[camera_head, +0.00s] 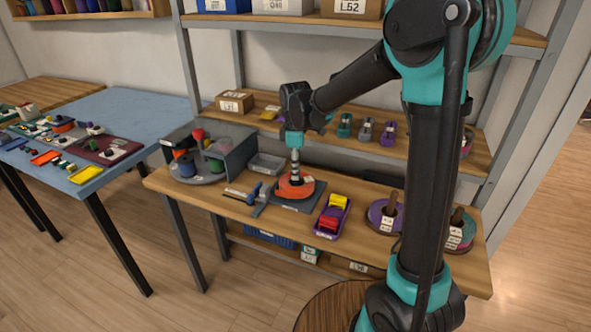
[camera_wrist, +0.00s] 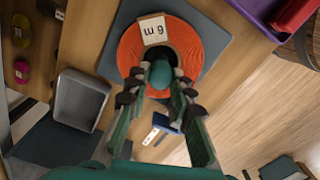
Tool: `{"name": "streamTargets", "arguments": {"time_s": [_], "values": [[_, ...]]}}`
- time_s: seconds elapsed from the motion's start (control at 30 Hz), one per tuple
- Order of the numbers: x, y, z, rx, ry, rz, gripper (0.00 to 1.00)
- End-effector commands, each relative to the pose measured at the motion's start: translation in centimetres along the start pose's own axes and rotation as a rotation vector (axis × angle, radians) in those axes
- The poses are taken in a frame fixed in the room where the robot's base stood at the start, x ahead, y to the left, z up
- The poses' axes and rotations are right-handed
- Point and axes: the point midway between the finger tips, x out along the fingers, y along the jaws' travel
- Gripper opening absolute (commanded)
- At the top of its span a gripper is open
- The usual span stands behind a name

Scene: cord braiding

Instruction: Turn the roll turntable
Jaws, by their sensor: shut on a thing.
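A round grey turntable (camera_head: 188,178) stands inside an open grey housing (camera_head: 240,152) at the left of the bench, with several coloured rolls on it. My gripper (camera_head: 295,168) is to the right of it, pointing down over a flat orange roll (camera_head: 294,187) on a dark grey mat (camera_head: 302,206). In the wrist view, the orange roll (camera_wrist: 129,53) bears a small white label. My gripper's fingers (camera_wrist: 159,91) are shut on a rounded teal piece (camera_wrist: 160,73) at the roll's central hole. The lower part of this piece is hidden.
A grey bin (camera_head: 266,165) stands behind the mat; a blue-handled tool (camera_head: 254,192) lies left of it. A purple tray (camera_head: 333,214) with red and yellow pieces and purple rolls (camera_head: 381,216) are to the right. A shelf (camera_head: 350,138) runs behind.

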Motion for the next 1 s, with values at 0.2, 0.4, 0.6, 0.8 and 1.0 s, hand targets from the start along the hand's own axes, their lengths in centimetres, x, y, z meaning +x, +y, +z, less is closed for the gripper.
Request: {"name": "streamTargets", "arguments": {"time_s": [0.2,0.4,0.6,0.8,1.0], "values": [[-0.02,0.03,0.0,0.072,0.0,0.0,0.0],[-0.02,0.06,0.0,0.168,0.0,0.0,0.0],[-0.03,0.08,0.01,0.268,0.0,0.0,0.0],[-0.03,0.11,0.01,0.368,0.0,0.0,0.0],[-0.03,0.13,0.02,0.468,0.0,0.0,0.0]]}}
